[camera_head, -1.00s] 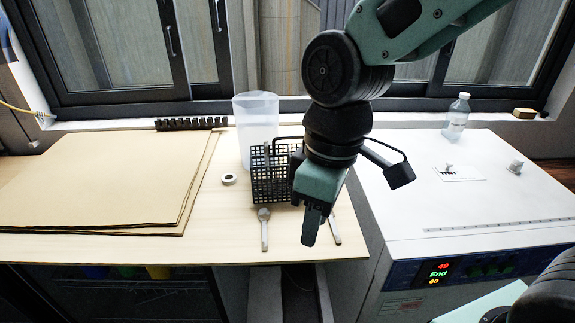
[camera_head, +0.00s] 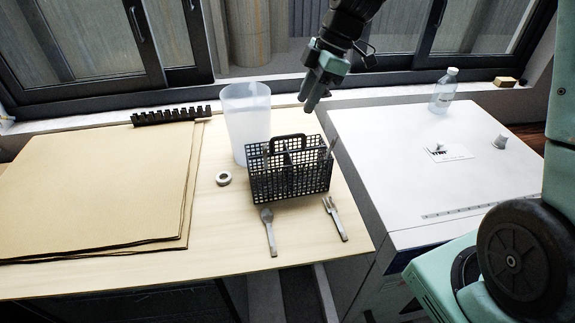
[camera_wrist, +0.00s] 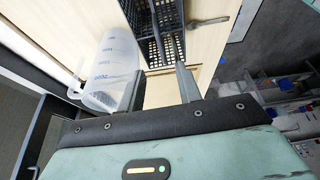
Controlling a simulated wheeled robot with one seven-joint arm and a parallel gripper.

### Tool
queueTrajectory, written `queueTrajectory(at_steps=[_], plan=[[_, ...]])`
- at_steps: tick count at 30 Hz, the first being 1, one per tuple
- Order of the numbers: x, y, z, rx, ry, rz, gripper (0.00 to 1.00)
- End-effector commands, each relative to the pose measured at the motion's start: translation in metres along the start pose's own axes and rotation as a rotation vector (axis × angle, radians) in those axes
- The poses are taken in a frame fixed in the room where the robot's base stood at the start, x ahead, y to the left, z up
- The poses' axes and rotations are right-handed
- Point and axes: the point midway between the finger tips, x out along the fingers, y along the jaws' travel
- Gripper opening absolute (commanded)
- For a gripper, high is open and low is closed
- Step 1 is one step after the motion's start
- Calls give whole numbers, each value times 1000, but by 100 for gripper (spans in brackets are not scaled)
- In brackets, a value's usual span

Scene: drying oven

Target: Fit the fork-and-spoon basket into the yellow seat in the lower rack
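The black mesh basket (camera_head: 290,178) with an arched top handle (camera_head: 288,141) stands upright on the wooden table. In the wrist view the basket (camera_wrist: 161,42) is ahead of the fingers. My gripper (camera_head: 313,98) is up behind and slightly right of the basket, apart from it. In the wrist view my gripper (camera_wrist: 161,85) has its two fingers spread, with nothing held between them. A spoon (camera_head: 268,231) and a fork (camera_head: 335,219) lie on the table in front of the basket. The yellow seat and lower rack cannot be made out now.
A translucent jug (camera_head: 246,125) stands close behind the basket at left. A white ring (camera_head: 224,178) lies left of it. Brown sheets (camera_head: 90,190) cover the table's left. A black comb-like strip (camera_head: 171,115) lies behind. A white-topped oven (camera_head: 430,170) at right carries a clear bottle (camera_head: 443,90).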

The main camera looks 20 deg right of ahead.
Motion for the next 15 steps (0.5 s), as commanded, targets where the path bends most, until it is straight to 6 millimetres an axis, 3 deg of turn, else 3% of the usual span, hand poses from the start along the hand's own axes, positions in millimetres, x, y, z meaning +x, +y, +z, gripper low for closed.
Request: queueTrajectory(at_steps=[6,15], plan=[[40,-2,-2,0,0,-6,35],[63,-2,-2,1,-1,-3,35]])
